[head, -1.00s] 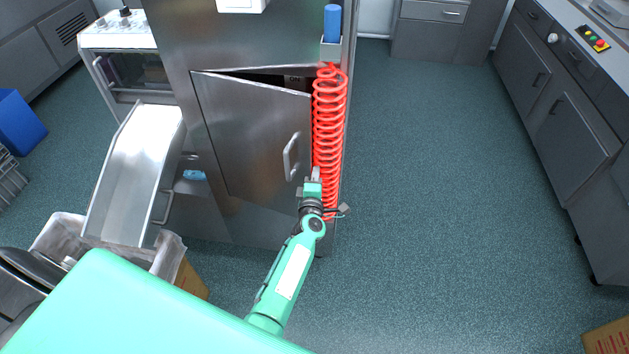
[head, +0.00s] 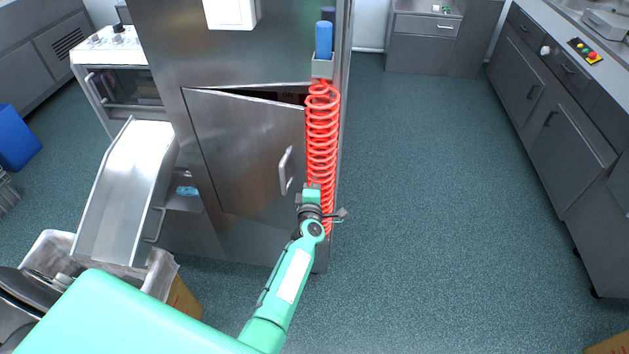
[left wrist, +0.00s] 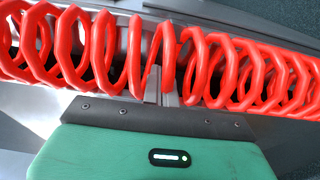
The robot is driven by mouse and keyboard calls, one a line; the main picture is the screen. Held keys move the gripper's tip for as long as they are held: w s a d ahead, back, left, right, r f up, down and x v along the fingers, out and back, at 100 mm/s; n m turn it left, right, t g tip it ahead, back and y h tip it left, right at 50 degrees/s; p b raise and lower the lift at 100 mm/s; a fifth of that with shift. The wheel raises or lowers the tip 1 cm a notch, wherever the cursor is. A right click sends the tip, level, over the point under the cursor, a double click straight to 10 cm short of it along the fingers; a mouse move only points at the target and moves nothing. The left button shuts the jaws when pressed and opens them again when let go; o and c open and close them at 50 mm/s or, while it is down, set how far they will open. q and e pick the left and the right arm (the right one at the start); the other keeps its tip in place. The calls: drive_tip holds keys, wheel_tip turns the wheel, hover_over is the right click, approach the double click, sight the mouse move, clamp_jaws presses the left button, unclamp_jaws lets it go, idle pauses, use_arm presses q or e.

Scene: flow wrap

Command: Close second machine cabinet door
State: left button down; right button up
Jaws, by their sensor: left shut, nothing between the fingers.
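The grey metal cabinet door (head: 240,150) is on the front of the tall machine in the head view. It stands slightly ajar, with a narrow dark gap along its top right. Its vertical bar handle (head: 286,170) is near its right edge. My left gripper (head: 312,187) is low at the right edge of the door, in front of the red coiled hose. Its shut fingers also show in the left wrist view (left wrist: 161,88), against the red coils, with nothing between them. Whether they touch the door is hidden. My right gripper is not in view.
The red coiled hose (head: 322,130) hangs along the machine's right edge below a blue cylinder (head: 323,40). A metal chute (head: 125,190) slopes down at left into a lined bin (head: 50,245). Open floor (head: 430,200) lies to the right, before grey cabinets (head: 560,130).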

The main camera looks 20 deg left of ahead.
use_arm(q)
drive_tip(key=p+v, duration=0.3)
drive_tip(key=v, duration=1)
drive_tip(key=m+h+b, duration=0.4)
drive_tip(key=m+b, duration=1.4)
drive_tip(key=m, duration=0.3)
approach(299, 187)
drive_tip(key=shift+t, duration=0.4)
drive_tip(key=w, duration=0.6)
drive_tip(key=shift+w+a+f, duration=0.15)
drive_tip(key=shift+a+f, duration=0.05)
drive_tip(key=shift+w, duration=0.3)
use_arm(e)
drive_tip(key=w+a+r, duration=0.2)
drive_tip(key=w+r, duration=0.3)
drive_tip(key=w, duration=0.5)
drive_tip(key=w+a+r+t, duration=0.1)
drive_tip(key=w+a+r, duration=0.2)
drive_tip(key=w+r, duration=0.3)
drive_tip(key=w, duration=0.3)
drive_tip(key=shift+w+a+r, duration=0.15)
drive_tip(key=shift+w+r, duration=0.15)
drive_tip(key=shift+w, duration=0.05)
